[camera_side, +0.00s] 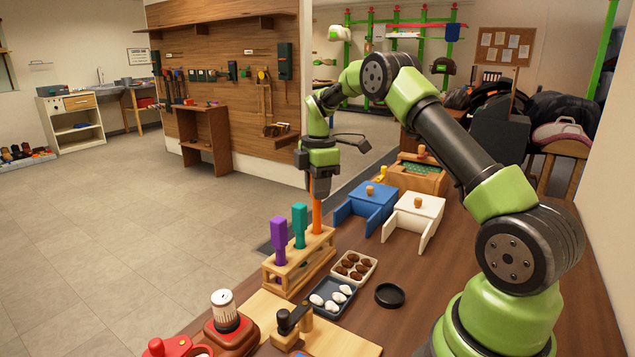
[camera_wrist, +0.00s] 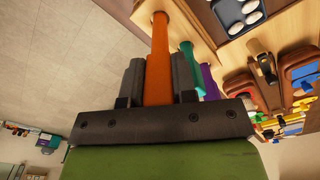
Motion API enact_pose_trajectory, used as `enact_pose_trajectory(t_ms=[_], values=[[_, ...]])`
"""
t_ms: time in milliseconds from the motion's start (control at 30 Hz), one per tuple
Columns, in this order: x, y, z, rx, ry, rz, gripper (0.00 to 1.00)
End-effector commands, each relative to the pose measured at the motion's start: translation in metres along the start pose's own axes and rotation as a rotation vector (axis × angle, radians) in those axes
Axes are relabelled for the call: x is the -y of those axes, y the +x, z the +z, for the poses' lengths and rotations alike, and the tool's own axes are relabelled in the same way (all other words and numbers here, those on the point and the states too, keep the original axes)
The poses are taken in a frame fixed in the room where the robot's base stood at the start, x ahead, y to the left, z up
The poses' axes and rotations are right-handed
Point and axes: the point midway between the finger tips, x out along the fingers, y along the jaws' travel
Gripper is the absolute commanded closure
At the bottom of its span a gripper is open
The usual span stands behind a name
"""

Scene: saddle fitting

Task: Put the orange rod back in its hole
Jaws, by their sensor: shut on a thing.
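The orange rod (camera_side: 317,214) stands upright at the far end of the wooden rack (camera_side: 280,276) in the side view. My gripper (camera_side: 320,188) is above the rack and shut on the rod's upper part. In the wrist view my gripper (camera_wrist: 158,85) has a finger on each side of the orange rod (camera_wrist: 159,50). The rod's far end meets or overlaps the rack's edge there; I cannot tell how deep it sits in the hole. A teal rod (camera_side: 299,226) and a purple rod (camera_side: 279,240) stand in the same rack.
A tray of white stones (camera_side: 333,297) and a tray of brown pieces (camera_side: 355,268) lie right of the rack. A blue box (camera_side: 367,207) and a white box (camera_side: 413,218) stand behind. Floor lies left of the table.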

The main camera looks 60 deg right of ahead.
Motion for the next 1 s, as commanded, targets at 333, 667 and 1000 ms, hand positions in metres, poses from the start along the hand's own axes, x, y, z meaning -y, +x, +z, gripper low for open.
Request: enact_pose_trajectory(t_ms=[333,667,1000], values=[[0.0,0.012,0.0,-0.001,0.001,0.0,0.92],[0.0,0.024,0.001,0.0,0.0,0.0,0.92],[0.0,0.036,0.001,-0.001,0.001,-0.001,0.92]])
